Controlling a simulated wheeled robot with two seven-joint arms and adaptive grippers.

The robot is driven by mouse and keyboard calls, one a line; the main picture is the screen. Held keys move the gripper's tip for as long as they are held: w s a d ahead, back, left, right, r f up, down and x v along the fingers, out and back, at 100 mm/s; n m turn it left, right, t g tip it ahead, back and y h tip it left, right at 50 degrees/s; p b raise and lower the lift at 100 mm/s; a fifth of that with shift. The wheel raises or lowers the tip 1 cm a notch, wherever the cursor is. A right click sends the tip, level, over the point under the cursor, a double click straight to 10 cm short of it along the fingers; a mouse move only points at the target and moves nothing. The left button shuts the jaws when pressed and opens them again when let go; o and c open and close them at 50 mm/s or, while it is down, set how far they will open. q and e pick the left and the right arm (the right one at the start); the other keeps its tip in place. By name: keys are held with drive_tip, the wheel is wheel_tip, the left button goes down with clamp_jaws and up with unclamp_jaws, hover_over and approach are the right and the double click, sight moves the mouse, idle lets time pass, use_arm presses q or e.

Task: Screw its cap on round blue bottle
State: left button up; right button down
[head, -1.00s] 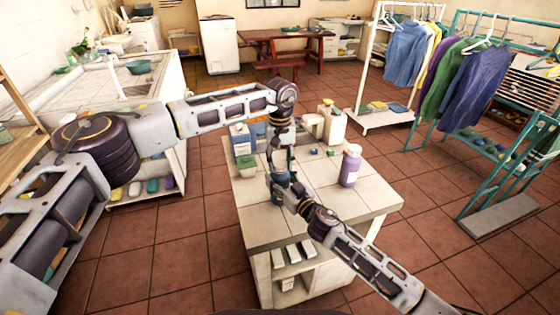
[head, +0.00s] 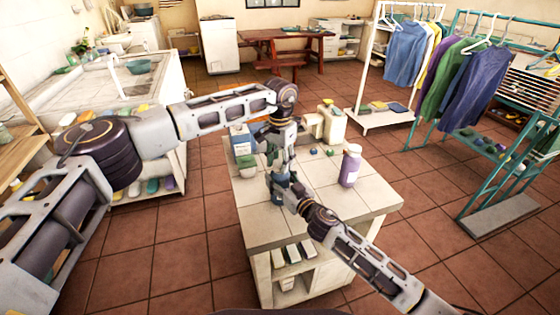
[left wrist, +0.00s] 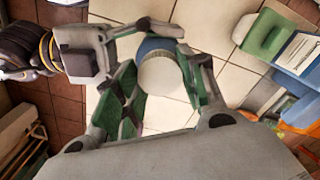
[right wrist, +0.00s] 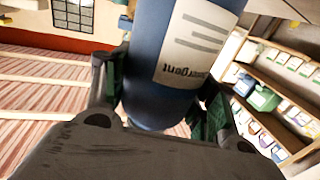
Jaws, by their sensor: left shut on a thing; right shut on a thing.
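The round blue bottle (right wrist: 160,60) fills the middle of the right wrist view, with a white label on its side. My right gripper (right wrist: 165,115) is shut on it, one green pad at each side. In the left wrist view a round white cap (left wrist: 162,80) sits between the green pads of my left gripper (left wrist: 165,90), which is shut on it. A blue part of the bottle (left wrist: 155,46) shows just behind the cap. Whether the cap is seated on the neck is hidden. In the head view both grippers meet over the table, left above right, largely covering the bottle (head: 281,181).
A purple bottle with a white cap (head: 350,166) stands to the right on the tiled table (head: 310,205). The table's front right is clear.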

idle(0.3)
use_arm(q)
drive_tip(key=o, duration=0.6)
drive_tip(key=shift+o, duration=0.2)
drive_tip(key=shift+r, duration=0.1)
drive_tip(key=shift+r, duration=2.15)
drive_tip(key=shift+d, duration=0.1)
drive_tip(key=shift+c, duration=0.3)
